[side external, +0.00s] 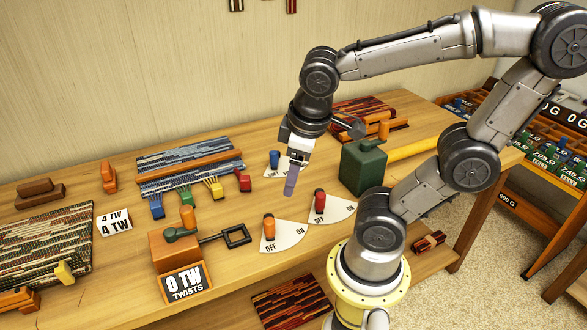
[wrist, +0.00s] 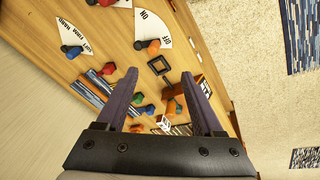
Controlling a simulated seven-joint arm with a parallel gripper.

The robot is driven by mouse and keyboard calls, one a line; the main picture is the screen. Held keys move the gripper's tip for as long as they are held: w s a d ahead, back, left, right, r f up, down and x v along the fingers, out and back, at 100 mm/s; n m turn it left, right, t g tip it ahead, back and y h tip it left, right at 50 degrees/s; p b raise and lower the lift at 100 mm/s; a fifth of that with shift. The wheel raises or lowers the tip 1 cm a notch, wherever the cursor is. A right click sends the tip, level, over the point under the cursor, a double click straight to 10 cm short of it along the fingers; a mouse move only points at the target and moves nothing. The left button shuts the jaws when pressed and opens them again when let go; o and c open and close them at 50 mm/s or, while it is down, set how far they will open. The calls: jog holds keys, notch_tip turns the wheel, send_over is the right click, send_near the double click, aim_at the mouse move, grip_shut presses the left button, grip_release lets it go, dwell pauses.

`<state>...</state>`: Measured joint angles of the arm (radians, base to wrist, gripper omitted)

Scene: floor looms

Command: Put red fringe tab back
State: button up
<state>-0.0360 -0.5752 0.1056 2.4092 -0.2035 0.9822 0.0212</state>
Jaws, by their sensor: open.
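The red fringe tab (side external: 244,182) lies on the table at the right end of a row of tabs, close to the front edge of a blue-striped woven mat (side external: 190,176). It also shows in the wrist view (wrist: 107,69), left of my fingers. Beside it in the row are a yellow tab (side external: 214,188), a green tab (side external: 185,196) and a blue tab (side external: 156,207). Whether the red tab's strands touch the mat is too small to tell. My gripper (side external: 291,182) is open and empty above the table, right of the red tab. It also shows in the wrist view (wrist: 159,76).
Dials with a blue knob (side external: 274,159), an orange knob (side external: 268,228) and a red knob (side external: 319,201) are near my gripper. A green block (side external: 362,168) stands to the right. A wooden crank box (side external: 174,248) and "0 TW" sign (side external: 186,283) stand in front.

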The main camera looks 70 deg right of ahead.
jog(key=a+r+t+y, duration=0.1)
jog(key=s+a+r+m+t, duration=0.1)
jog(key=a+r+t, duration=0.1)
jog(key=shift+y, duration=0.4)
dwell(1.0)
